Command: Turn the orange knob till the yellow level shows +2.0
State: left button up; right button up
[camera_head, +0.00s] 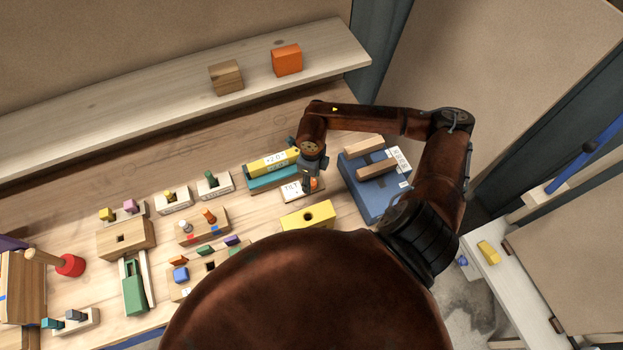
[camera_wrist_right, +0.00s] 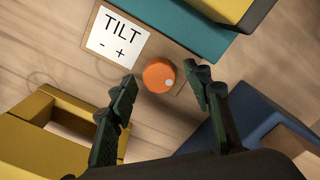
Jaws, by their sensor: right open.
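The orange knob (camera_wrist_right: 159,75) sits on a small wooden board with a white TILT card (camera_wrist_right: 118,38) marked - and +. A pale dot shows on the knob's right side. My right gripper (camera_wrist_right: 163,78) is open, one finger on each side of the knob, with gaps between both fingers and the knob. In the head view the right gripper (camera_head: 309,186) points down over the board and partly hides the knob (camera_head: 314,183). The yellow level (camera_head: 268,163) lies on a teal base (camera_head: 272,181); its small white display appears to read +2.0. My left gripper is not in view.
A yellow block with a hole (camera_head: 307,217) stands in front of the TILT board. A blue box with wooden bars (camera_head: 385,203) is close on the right. Several wooden fixtures with coloured pegs fill the left. A shelf (camera_head: 150,112) runs behind.

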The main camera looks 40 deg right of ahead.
aim_at(312, 182)
notch_tip(312, 182, up, 12)
dwell(0.5)
dwell(0.5)
